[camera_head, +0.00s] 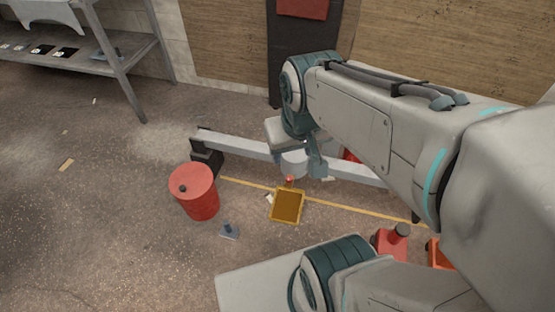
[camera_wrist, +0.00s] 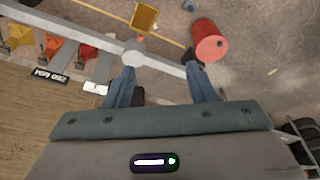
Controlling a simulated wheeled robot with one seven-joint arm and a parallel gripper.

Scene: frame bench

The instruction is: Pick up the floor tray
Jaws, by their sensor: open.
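The floor tray (camera_head: 287,207) looks like a small yellow-orange square with a raised rim. It lies on the floor right of the red drum, near a yellow floor line. It also shows at the top of the wrist view (camera_wrist: 145,17). My gripper (camera_head: 302,168) hangs above and beyond the tray in the head view, apart from it. In the wrist view its two blue-grey fingers (camera_wrist: 162,80) are spread with nothing held between them.
A red drum (camera_head: 195,192) stands left of the tray. A long grey beam (camera_head: 240,146) lies behind it, partly under my gripper. A small blue-grey object (camera_head: 229,231) lies on the floor nearby. A grey shelf (camera_head: 85,62) stands at back left. The left floor is mostly clear.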

